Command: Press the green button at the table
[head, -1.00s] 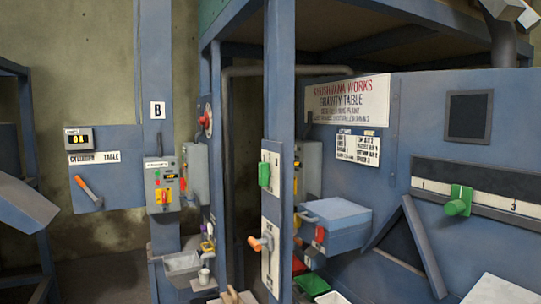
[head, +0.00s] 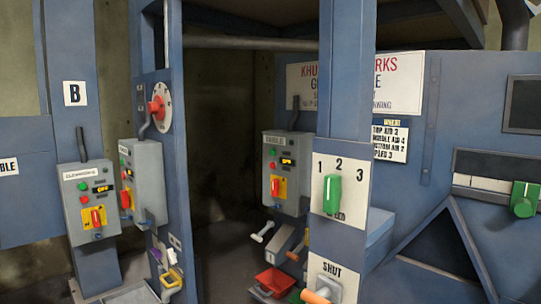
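A grey control box (head: 297,180) is mounted behind the blue post in the middle right, and its top label seems to read "TABLE". A small green button (head: 272,152) sits at its upper left, with a red button (head: 272,165) just below. Beside them is a small lit display (head: 288,161), too small to read surely. A red rotary switch on a yellow plate (head: 277,187) is lower on the box. Neither of my grippers is in view.
Two similar grey boxes (head: 91,200) (head: 145,180) are on the left. A blue post (head: 346,70) with a green 1-2-3 lever (head: 332,194) and an orange handle (head: 317,296) stands in front. A red emergency knob (head: 157,106) is at the upper left. A dark gap (head: 222,150) lies between.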

